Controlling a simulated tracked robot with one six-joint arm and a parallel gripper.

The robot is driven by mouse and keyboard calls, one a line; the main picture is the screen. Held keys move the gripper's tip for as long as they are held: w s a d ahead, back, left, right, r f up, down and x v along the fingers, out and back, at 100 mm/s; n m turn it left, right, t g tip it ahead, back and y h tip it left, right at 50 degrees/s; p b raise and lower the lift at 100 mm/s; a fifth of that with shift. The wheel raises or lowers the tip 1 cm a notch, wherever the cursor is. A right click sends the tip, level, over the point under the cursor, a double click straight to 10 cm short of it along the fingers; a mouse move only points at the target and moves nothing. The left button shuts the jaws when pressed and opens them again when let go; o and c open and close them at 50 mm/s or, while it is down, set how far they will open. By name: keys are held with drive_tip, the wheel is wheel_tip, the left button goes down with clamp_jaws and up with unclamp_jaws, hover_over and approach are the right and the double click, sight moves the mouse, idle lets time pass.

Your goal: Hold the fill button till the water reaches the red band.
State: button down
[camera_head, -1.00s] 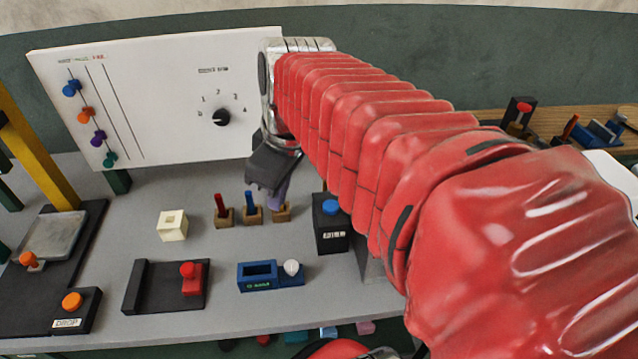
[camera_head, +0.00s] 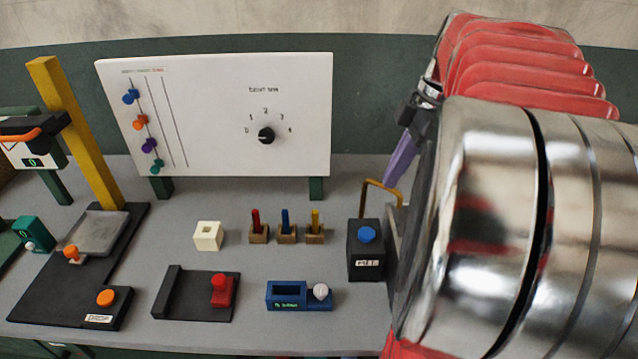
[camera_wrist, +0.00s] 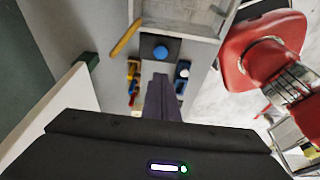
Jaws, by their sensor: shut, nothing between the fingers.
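The fill box (camera_head: 367,262) is a black block with a blue button (camera_head: 367,235) on top, at the right of the table. The blue button also shows in the wrist view (camera_wrist: 161,52), just beyond my fingertips. My gripper (camera_head: 388,184) is shut and empty, its purple fingers pointing down above and a little behind the fill box. It is apart from the button. A clear-walled, pale-framed container (camera_wrist: 190,14) shows at the top of the wrist view beside the box. My arm hides most of it in the head view. I cannot make out water or a red band.
A yellow bent pipe (camera_head: 372,186) rises behind the fill box. Left of it are a blue block with a white knob (camera_head: 320,292), three small coloured levers (camera_head: 286,222), a cream cube (camera_head: 208,236) and a red-handled slide (camera_head: 220,290). A white dial panel (camera_head: 215,110) stands behind.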

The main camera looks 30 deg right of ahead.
approach(365, 232)
drive_tip(key=x, duration=0.5)
drive_tip(key=shift+a, duration=0.2)
drive_tip(key=shift+f, duration=0.6)
